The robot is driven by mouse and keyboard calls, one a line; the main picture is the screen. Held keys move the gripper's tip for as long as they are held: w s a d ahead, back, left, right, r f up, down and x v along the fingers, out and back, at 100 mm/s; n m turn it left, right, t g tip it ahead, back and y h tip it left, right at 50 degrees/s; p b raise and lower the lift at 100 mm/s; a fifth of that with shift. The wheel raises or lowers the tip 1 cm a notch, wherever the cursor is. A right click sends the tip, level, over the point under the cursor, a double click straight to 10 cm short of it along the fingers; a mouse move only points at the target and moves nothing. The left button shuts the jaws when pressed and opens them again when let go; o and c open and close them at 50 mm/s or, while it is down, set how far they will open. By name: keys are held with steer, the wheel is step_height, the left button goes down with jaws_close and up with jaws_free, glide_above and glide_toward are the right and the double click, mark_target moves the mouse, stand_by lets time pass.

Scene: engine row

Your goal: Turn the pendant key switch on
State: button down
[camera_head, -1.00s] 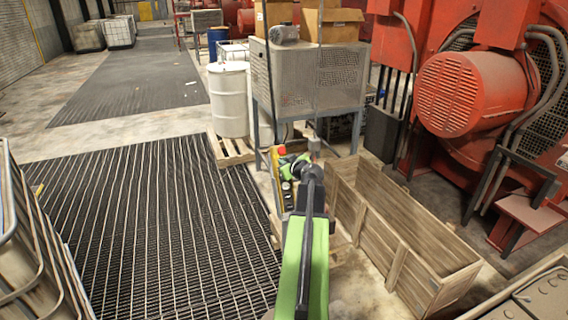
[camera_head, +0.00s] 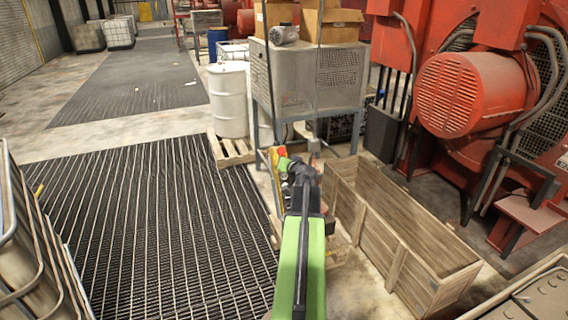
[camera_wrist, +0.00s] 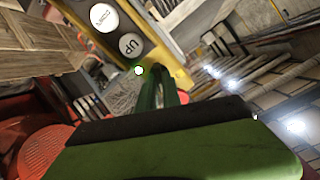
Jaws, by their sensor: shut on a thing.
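The yellow pendant (camera_head: 274,171) hangs beyond the end of my arm in the head view, partly hidden by it. In the wrist view the pendant (camera_wrist: 172,62) shows its yellow edge and a dark face with two pale round buttons, one marked UP (camera_wrist: 130,45). A small lit green lamp (camera_wrist: 139,70) is beside the fingers. My gripper (camera_wrist: 160,84) is shut at the pendant face just past the UP button. The gripper also shows in the head view (camera_head: 284,163). The key between the fingers is hidden, so its angle cannot be told.
A long open wooden crate (camera_head: 400,250) lies right of my arm. A grey mesh cabinet on legs (camera_head: 310,75) and a white drum on a pallet (camera_head: 229,100) stand behind the pendant. Dark floor matting (camera_head: 140,220) lies clear to the left. Red machinery (camera_head: 465,95) fills the right.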

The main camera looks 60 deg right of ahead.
steer(key=shift+m, duration=0.3)
stand_by(0.4)
steer(key=c, duration=1.5)
jaws_free()
steer(key=shift+a, duration=0.1)
